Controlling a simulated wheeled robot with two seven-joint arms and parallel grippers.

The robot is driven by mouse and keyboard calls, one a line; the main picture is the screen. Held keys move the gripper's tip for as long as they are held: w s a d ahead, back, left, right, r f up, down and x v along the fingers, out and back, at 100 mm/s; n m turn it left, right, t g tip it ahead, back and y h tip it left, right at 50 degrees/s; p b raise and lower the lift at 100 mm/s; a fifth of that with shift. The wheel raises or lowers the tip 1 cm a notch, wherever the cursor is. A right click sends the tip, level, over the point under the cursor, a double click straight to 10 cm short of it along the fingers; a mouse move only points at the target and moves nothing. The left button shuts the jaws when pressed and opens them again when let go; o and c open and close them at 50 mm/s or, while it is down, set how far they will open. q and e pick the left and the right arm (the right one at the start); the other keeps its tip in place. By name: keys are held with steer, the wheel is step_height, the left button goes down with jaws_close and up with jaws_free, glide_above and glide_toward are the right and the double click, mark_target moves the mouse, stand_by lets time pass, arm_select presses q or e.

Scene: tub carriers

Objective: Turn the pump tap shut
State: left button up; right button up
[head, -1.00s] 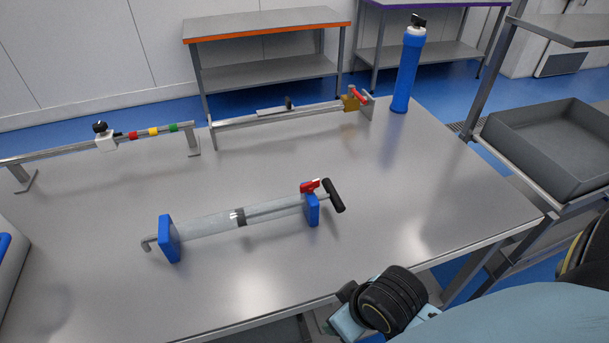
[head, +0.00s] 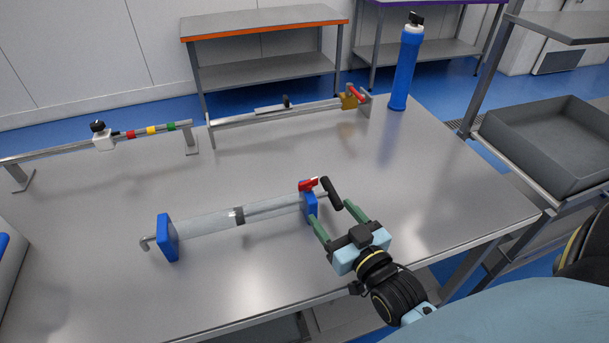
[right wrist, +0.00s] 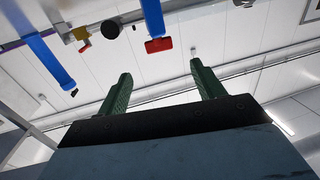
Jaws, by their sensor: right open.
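The pump is a clear tube (head: 205,222) lying between two blue end blocks, with a black T-handle (head: 331,193) at its right end. Its red tap (head: 308,184) sits on top of the right blue block (head: 310,207). The tap's lever looks roughly in line with the tube. My right gripper (head: 331,210) is open and empty, with its green fingers pointing toward the right block and handle. In the right wrist view, the red tap (right wrist: 158,45) shows ahead, between and beyond the fingertips (right wrist: 161,70), not touched. My left gripper is out of view.
Behind the pump stand a rail with a brass valve (head: 349,100) and a rail with coloured bands (head: 151,130). A blue cylinder (head: 403,75) stands at the table's back right corner. A grey tub (head: 550,140) is on a cart to the right. Table space around the pump is clear.

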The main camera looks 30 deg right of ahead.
mark_target(309, 182)
steer(key=w, duration=0.9)
steer(key=w+d, duration=0.1)
steer(key=w, duration=0.3)
steer(key=shift+w+r, duration=0.15)
steer(key=shift+w, duration=0.05)
steer(key=shift+c, duration=0.2)
steer(key=shift+p, duration=0.3)
steer(key=c, duration=1)
